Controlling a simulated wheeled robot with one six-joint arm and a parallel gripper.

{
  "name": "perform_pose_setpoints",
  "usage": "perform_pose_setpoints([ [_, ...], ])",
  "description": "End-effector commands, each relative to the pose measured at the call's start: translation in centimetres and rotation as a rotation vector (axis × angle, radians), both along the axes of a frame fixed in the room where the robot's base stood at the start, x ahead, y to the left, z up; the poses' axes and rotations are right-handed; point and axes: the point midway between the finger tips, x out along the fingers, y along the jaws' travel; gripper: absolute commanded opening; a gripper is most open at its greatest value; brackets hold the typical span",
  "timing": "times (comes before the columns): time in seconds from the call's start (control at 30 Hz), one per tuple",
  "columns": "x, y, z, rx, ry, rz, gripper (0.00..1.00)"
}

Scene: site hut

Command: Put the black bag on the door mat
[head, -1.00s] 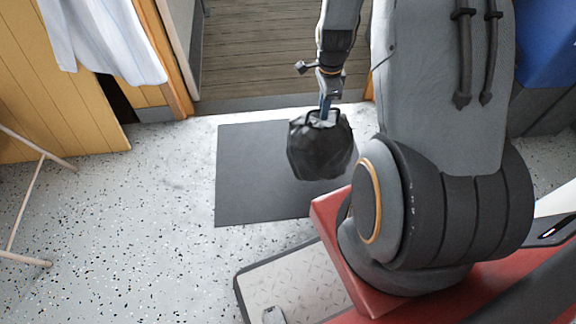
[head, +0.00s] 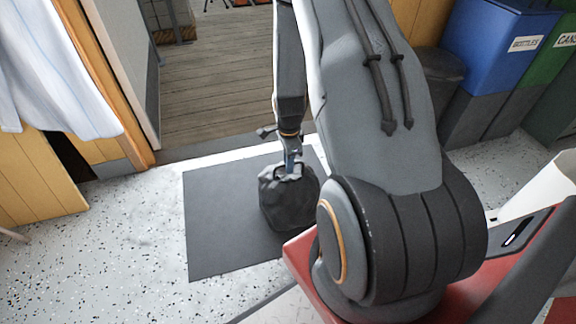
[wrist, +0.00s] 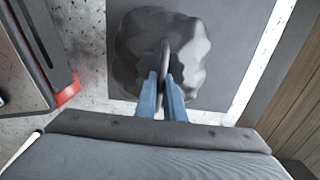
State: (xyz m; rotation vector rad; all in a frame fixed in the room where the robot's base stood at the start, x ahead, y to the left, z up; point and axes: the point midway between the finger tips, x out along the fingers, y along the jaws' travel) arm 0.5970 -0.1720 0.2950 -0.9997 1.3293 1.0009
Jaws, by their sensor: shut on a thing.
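The black bag (head: 288,202) is a lumpy dark sack with a handle loop on top. My gripper (head: 291,165) is above it, with its blue fingers shut on the handle. The wrist view shows the fingers (wrist: 167,98) around the handle and the bag (wrist: 160,55) below them. The door mat (head: 220,225) is a flat dark grey rectangle on the floor in front of the doorway. The bag is over the mat's right part in the head view. I cannot tell whether its underside touches the mat. My arm hides the mat's right edge.
A doorway with a plank floor (head: 215,95) opens behind the mat. A light cloth (head: 50,70) hangs at the left. A blue bin (head: 497,50), a green bin (head: 556,70) and a dark bin (head: 440,75) stand at the right. Speckled floor (head: 130,240) left of the mat is clear.

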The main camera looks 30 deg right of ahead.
Motion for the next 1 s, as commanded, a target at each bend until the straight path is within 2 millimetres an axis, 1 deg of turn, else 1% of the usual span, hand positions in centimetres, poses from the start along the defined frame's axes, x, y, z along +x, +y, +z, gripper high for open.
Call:
perform_pose_setpoints([
  [0.17,0.1,0.0,0.1,-0.001,-0.002,0.0,0.0],
  [0.3,0.0,0.0,-0.1,0.0,-0.001,0.0,0.0],
  [0.33,0.0,0.0,-0.2,0.0,0.0,0.0,0.12],
  [0.4,0.0,0.0,-0.1,0.0,0.0,0.0,0.24],
  [0.43,0.0,0.0,-0.1,0.0,0.0,0.0,0.28],
  [0.77,0.0,0.0,0.1,0.0,-0.001,0.0,0.28],
  [0.87,0.0,0.0,1.1,-0.001,-0.002,0.0,0.28],
  [0.97,0.0,0.0,2.7,-0.001,-0.002,0.0,0.28],
  [1.0,0.0,0.0,3.6,-0.001,-0.003,0.0,0.28],
])
